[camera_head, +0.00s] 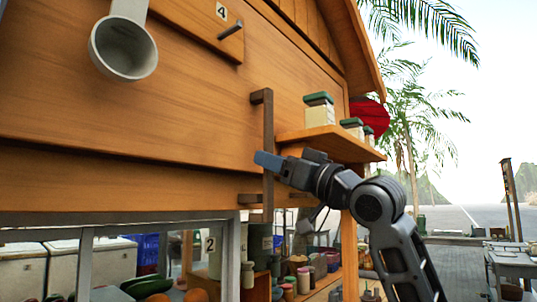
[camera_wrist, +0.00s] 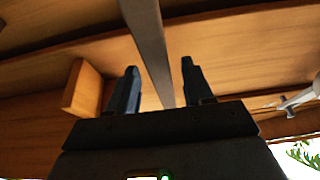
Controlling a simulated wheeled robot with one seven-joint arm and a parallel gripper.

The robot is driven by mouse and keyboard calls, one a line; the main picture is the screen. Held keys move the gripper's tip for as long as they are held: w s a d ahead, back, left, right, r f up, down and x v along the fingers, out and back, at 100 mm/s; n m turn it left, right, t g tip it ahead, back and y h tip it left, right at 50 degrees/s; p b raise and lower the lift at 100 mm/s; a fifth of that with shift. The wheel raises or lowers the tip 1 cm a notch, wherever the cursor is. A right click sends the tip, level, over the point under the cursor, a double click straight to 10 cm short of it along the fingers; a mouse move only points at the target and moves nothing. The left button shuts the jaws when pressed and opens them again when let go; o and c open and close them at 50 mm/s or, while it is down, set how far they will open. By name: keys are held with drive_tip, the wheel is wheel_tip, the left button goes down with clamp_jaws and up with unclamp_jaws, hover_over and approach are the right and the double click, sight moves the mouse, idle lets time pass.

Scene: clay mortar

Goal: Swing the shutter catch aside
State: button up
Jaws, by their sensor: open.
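The shutter catch appears to be a dark vertical bar (camera_head: 268,130) on the front of the wooden stall. Its top is a short bent piece against the panel, and its lower end reaches a small peg below the panel. My gripper (camera_head: 266,161) is at the bar's middle, with one blue-grey finger across its front. In the wrist view, my gripper (camera_wrist: 160,83) is open and the grey bar (camera_wrist: 150,45) runs between its two fingers. Gaps show on both sides of the bar, so it is not clamped. I cannot tell how deep the bar sits.
A wooden side shelf (camera_head: 333,143) with green-lidded jars (camera_head: 320,110) is close behind my gripper. A pale ladle (camera_head: 124,47) hangs at the upper left. Below the large wooden panel (camera_head: 150,105) is an opening with jars and produce. Open air lies to the right.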

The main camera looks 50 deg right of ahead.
drive_tip(key=shift+x, duration=1.1)
clamp_jaws()
